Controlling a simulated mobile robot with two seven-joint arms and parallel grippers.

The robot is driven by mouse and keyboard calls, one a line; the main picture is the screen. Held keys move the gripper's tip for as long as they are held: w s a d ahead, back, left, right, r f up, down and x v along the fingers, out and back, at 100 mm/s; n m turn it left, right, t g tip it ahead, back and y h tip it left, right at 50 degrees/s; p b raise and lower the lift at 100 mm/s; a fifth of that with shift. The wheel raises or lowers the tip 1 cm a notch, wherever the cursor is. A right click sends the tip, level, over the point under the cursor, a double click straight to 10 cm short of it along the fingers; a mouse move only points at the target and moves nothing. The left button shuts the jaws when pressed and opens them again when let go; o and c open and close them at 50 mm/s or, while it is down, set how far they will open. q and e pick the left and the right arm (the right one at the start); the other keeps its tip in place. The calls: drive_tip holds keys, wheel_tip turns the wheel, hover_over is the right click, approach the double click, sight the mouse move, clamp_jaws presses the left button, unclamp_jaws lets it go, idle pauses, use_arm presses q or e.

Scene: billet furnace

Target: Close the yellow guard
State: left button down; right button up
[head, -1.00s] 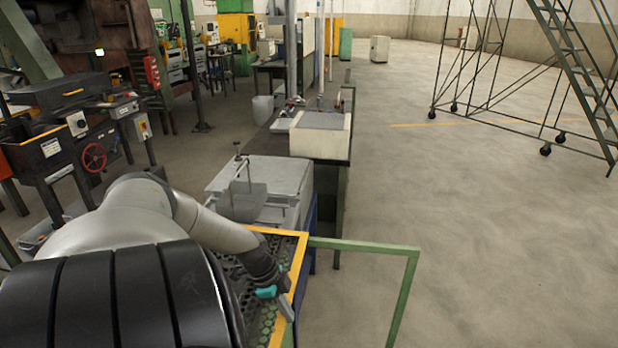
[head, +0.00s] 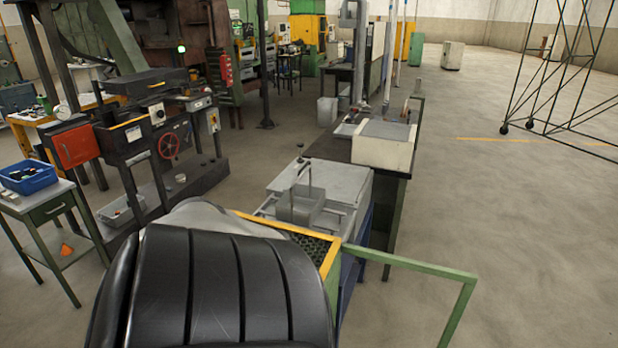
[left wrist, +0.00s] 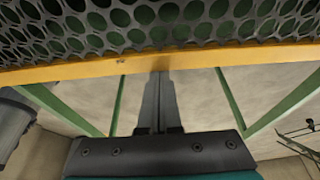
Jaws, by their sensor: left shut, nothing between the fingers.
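The yellow guard is a yellow-edged frame (head: 331,258) with dark perforated mesh, seen at lower centre in the head view, partly hidden by my own black shoulder cover. In the left wrist view its yellow bar (left wrist: 225,57) crosses the picture, with the mesh (left wrist: 180,25) above it. My left gripper (left wrist: 159,78) is shut and empty, its fingertips at the bar's lower edge in the picture; I cannot tell whether they touch it. The left gripper is hidden in the head view. My right gripper is not in view.
A green rail frame (head: 425,266) sticks out to the right of the guard. A grey machine box (head: 340,188) and a long bench (head: 398,182) stand behind. A red-wheeled machine (head: 169,146) and a cart with a blue bin (head: 28,178) are left.

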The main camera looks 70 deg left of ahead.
use_arm(q)
drive_tip(key=shift+s, duration=0.2)
wheel_tip(320, 180, up, 10)
drive_tip(key=p, duration=0.6)
drive_tip(key=shift+w+d+f, duration=0.2)
drive_tip(key=shift+w+f, duration=0.05)
drive_tip(key=shift+w, duration=0.2)
